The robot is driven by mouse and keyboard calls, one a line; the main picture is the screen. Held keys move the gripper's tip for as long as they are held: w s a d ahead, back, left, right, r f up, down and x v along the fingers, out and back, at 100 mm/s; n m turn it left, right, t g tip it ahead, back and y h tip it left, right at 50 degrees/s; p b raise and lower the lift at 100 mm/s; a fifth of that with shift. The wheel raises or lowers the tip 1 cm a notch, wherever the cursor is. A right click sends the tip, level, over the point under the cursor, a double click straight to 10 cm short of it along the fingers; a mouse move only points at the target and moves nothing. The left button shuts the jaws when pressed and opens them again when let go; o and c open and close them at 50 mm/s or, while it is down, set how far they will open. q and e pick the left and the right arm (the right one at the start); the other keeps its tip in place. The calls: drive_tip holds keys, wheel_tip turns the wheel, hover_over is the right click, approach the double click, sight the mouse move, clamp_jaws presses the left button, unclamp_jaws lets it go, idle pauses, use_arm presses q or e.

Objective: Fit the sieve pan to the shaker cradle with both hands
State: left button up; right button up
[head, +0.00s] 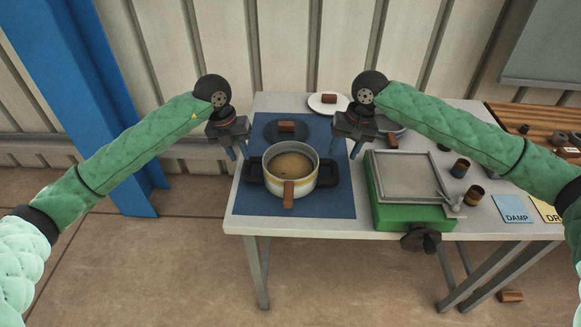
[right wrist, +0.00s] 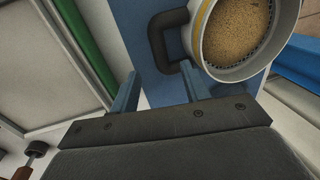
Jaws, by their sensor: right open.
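The sieve pan (head: 291,165) is a round pale pan with a yellow band and grainy tan contents. It stands on the blue mat (head: 338,204), with a black handle on each side. The shaker cradle (head: 375,200) is a green box with a grey framed top, right of the mat. My left gripper (head: 238,153) is open above the left handle. My right gripper (head: 343,152) is open above and beside the right handle.
A dark lid (head: 270,132) with a brown knob lies behind the pan, and a white lid (head: 318,104) lies farther back. A brown block (head: 289,194) is at the pan's front. Small cups (head: 460,168) and cards (head: 513,209) lie right of the cradle. A blue post (head: 85,90) stands left.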

sight(245, 168)
use_arm(q)
drive_tip(key=shift+d+f, duration=0.15)
drive_tip(key=shift+f, duration=0.25)
drive_tip(key=shift+d+f, duration=0.25)
drive_tip(key=shift+f, duration=0.9)
drive_tip(key=shift+d+f, duration=0.2)
drive_tip(key=shift+f, duration=0.9)
drive_tip(key=shift+d+f, duration=0.25)
drive_tip(key=shift+f, duration=0.9)
use_arm(e)
drive_tip(key=shift+a+f, duration=0.25)
drive_tip(key=shift+f, duration=1.05)
drive_tip(key=shift+a+f, duration=0.25)
drive_tip(key=shift+f, duration=1)
drive_tip(key=shift+a+f, duration=0.25)
drive_tip(key=shift+f, duration=1.05)
use_arm(q)
drive_tip(key=shift+c, duration=0.5)
use_arm(e)
drive_tip(key=shift+c, duration=0.5)
use_arm(q)
drive_tip(key=c, duration=0.3)
use_arm(e)
drive_tip(key=c, duration=0.3)
use_arm(q)
clamp_jaws()
use_arm(e)
clamp_jaws()
